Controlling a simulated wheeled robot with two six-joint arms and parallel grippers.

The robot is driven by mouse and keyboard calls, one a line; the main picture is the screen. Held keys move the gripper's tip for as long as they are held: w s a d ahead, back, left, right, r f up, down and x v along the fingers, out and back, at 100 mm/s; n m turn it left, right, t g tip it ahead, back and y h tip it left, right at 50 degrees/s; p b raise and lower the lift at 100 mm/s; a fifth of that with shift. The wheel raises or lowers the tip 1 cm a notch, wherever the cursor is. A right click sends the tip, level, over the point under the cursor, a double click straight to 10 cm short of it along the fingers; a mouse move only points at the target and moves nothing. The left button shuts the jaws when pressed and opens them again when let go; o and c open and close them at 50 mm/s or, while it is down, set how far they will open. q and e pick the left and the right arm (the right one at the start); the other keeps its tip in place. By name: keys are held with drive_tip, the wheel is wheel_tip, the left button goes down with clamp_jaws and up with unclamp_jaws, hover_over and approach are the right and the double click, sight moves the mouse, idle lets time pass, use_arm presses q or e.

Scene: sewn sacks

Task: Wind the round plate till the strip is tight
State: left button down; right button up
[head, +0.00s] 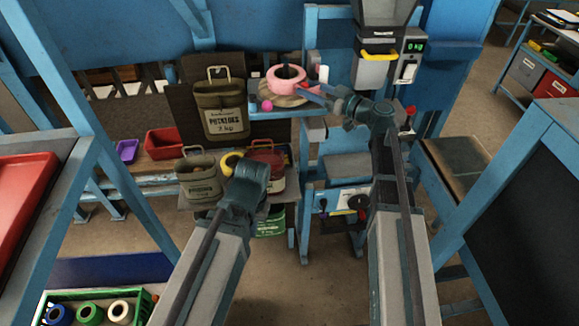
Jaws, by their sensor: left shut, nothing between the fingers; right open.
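The round plate (284,101) is a brown disc on the blue bench behind. A pink ring-shaped roll (283,84) lies on it, with a dark centre. I cannot make out a separate strip or how tight it is. My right gripper (306,89) is open at the right edge of the plate and roll; I cannot tell if it touches them. My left gripper (243,168) is shut and empty, lower and to the left, in front of the small sacks. Its fingertips are mostly hidden by its own wrist.
A large sack labelled potatoes (221,110) stands left of the plate. Below are a smaller olive sack (199,178), a yellow ring (231,160) and a red sack (266,152). A small pink ball (266,106) lies by the plate. A scale display (414,46) stands right.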

drive_tip(key=s+a+m+t+h, duration=0.2)
drive_tip(key=h, duration=0.1)
drive_tip(key=shift+a+t, duration=0.15)
drive_tip(key=shift+t, duration=0.25)
drive_tip(key=v, duration=1.4)
drive_tip(key=s+a+f+g+h+b, duration=0.1)
drive_tip(key=s+a+f+g+b, duration=0.1)
drive_tip(key=s+a+f+g, duration=0.3)
drive_tip(key=s+a+f+g+h+b, duration=0.2)
drive_tip(key=s+a+f+g, duration=0.3)
drive_tip(key=a+f, duration=0.6)
drive_tip(key=shift+f+g, duration=1)
drive_tip(key=shift+f, duration=1.55)
